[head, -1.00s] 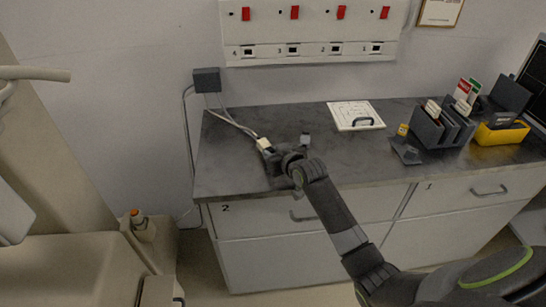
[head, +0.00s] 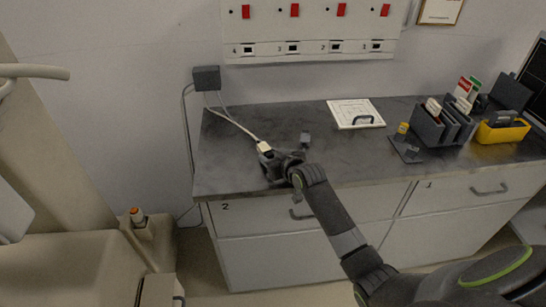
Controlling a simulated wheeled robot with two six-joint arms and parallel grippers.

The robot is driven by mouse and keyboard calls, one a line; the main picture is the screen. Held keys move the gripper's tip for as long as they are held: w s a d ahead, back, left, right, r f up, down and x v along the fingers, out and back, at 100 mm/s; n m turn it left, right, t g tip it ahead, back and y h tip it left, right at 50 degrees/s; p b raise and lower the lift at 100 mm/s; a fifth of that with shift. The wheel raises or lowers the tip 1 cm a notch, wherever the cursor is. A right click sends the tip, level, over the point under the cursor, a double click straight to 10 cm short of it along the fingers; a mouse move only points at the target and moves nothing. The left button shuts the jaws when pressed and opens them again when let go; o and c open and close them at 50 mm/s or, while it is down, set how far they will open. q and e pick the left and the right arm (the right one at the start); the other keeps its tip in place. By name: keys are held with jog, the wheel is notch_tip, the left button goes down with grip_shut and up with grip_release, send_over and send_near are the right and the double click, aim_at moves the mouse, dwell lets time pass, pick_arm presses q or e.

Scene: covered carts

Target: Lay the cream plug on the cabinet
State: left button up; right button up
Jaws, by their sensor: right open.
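The cream plug (head: 263,146) lies on the dark top of the cabinet (head: 225,170), near its left end. A pale cable runs from it up to the grey wall box (head: 206,79). My right gripper (head: 268,157) is low over the cabinet top, right at the plug's near end. It is open. The gripper partly hides the plug's near end, and I cannot tell whether they touch. My left gripper is not in view.
A white board with a handle (head: 356,114), a dark stand with a yellow top (head: 405,145), a card rack (head: 441,125) and a yellow tray (head: 502,132) stand further right. A wall panel (head: 315,48) hangs behind.

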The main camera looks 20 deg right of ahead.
jog(key=shift+r, duration=0.35)
jog(key=v, duration=1.2)
